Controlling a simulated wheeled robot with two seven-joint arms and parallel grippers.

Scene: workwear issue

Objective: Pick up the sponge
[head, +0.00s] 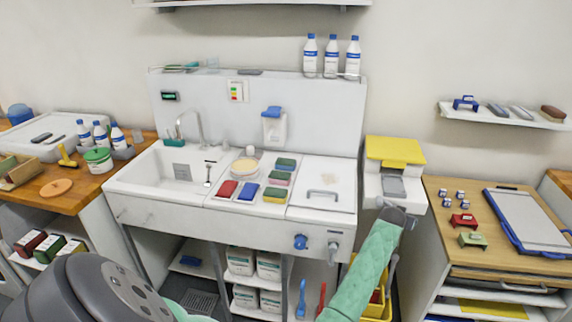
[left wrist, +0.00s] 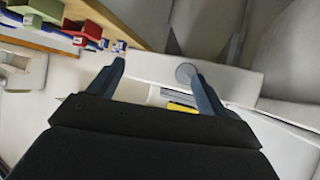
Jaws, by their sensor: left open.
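Several coloured sponge-like blocks lie on the sink's drainboard in the head view: a red one (head: 227,189), a blue one (head: 247,193), a yellow-topped one (head: 275,195), a pink one (head: 279,178) and a green one (head: 286,163). I cannot tell which is the sponge meant. My left gripper (left wrist: 155,70) is open and empty in the left wrist view, with no sponge between its fingers. In the head view a green-sleeved arm of mine reaches up right of the sink, away from these blocks; its fingers are not clear there. My right gripper is not seen.
The white sink (head: 160,184) has a tall faucet (head: 190,125) behind it. A white dispenser with a yellow lid (head: 395,150) stands right of it. A wooden table (head: 440,205) with red and green objects is further right. Bottles (head: 331,56) stand on the back ledge.

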